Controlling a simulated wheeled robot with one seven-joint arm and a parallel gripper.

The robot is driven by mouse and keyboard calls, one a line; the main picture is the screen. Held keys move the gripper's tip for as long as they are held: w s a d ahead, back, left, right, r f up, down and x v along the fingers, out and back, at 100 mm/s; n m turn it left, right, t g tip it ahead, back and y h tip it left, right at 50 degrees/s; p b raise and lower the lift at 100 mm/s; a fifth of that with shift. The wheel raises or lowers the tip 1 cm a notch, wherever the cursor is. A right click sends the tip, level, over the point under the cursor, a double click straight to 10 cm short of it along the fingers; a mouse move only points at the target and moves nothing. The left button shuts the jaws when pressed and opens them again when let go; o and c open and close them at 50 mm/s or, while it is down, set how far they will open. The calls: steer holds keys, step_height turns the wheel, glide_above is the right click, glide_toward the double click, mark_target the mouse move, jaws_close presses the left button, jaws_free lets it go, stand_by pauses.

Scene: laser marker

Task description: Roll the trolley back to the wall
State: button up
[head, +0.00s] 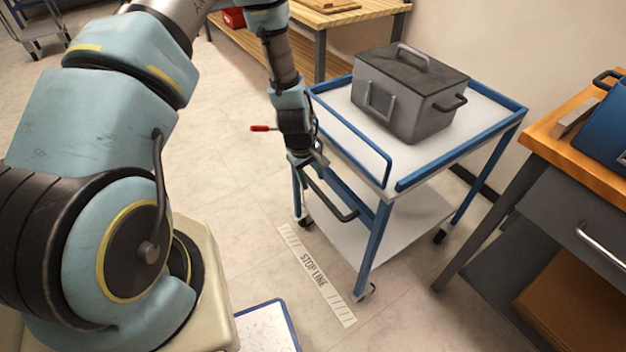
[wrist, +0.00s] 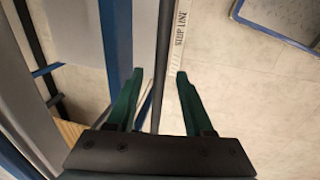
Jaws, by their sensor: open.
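The trolley (head: 374,248) has a blue frame and white shelves, and stands upright near the beige wall (head: 520,55). A dark bar handle (head: 333,204) sticks out from its near left side. My gripper (head: 316,167) is at that handle, pointing down. In the wrist view, the handle (wrist: 160,40) passes between the two green fingers of my gripper (wrist: 160,76). The fingers are open, with gaps beside the bar. The far wheels are partly hidden; the size of the gap to the wall is hard to tell.
A grey lidded box (head: 408,98) stands on the trolley's top. A STOP LINE strip (head: 314,272) lies on the floor at the trolley's near side. A wooden bench (head: 570,145) stands close on the right, another table (head: 340,18) behind.

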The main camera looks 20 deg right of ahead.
steer(key=shift+d+f, duration=0.15)
steer(key=shift+f, duration=0.75)
jaws_close()
stand_by(0.9)
